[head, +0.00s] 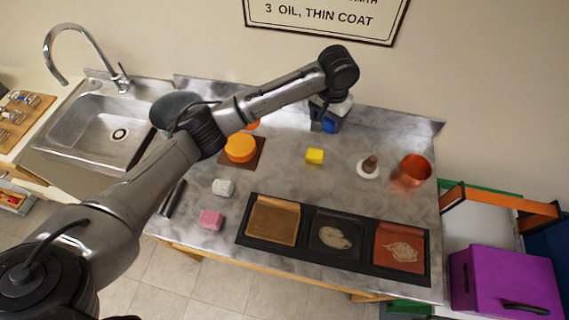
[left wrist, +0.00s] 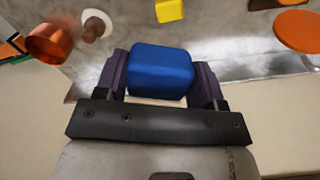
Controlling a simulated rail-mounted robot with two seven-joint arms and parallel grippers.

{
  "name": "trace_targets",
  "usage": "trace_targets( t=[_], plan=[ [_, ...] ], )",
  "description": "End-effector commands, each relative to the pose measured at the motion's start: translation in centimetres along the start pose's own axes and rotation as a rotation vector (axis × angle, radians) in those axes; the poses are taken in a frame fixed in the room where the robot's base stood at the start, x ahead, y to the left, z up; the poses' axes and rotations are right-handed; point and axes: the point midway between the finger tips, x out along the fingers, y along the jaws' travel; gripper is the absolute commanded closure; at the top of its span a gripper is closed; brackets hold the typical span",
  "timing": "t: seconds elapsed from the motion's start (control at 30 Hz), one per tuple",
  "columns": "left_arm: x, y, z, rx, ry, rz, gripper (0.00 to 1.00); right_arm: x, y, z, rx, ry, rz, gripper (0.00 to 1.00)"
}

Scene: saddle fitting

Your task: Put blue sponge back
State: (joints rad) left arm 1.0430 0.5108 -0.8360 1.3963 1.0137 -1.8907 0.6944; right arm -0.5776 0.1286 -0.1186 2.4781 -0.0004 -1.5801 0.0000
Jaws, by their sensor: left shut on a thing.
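The blue sponge (left wrist: 161,71) is a rounded block between the two fingers of my left gripper (left wrist: 162,78), which is shut on it. In the head view the left gripper (head: 323,117) is over the back of the metal worktop, and the blue sponge (head: 331,125) shows partly below it, the rest hidden by the gripper. I cannot tell whether the sponge touches the worktop. A yellow sponge (head: 315,156), a white sponge (head: 223,187) and a pink sponge (head: 211,219) lie apart on the worktop. My right gripper is not in view.
A black tray (head: 307,231) with three compartments lies along the front edge. A copper cup (head: 413,170) and a brown-knobbed brush on a white dish (head: 368,168) stand at right. An orange disc (head: 240,148) lies at left on a brown mat. A sink (head: 112,135) is far left.

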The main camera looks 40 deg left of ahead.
Motion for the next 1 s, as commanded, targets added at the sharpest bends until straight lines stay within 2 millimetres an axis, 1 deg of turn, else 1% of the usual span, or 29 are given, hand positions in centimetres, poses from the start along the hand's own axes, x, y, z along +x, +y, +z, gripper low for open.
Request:
trace_targets(
  t=[0.03,0.1,0.2,0.3,0.43,0.53,0.8,1.0],
  plan=[
    [3.2,-0.4,-0.8,-0.006,-0.005,0.002,0.56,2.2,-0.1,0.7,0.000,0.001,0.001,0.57],
    [5.4,-0.9,-1.6,-0.007,-0.004,0.002,0.56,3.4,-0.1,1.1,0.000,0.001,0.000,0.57],
    [7.9,-1.5,-2.5,-0.007,-0.003,0.001,0.56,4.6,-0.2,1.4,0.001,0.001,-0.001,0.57],
    [9.7,-1.9,-2.9,-0.005,-0.001,0.001,0.56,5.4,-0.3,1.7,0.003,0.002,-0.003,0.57],
    [11.0,-2.5,-3.1,-0.004,0.000,0.000,0.56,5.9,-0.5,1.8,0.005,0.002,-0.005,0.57],
    [12.0,-3.5,-2.7,-0.004,0.000,-0.001,0.56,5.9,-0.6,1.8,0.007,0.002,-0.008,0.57],
    [15.2,-8.5,-0.2,-0.005,-0.001,-0.003,0.56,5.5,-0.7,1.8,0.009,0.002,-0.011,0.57],
    [17.1,-11.3,1.2,-0.004,-0.001,-0.002,0.56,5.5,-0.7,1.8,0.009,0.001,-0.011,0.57]
  ],
)
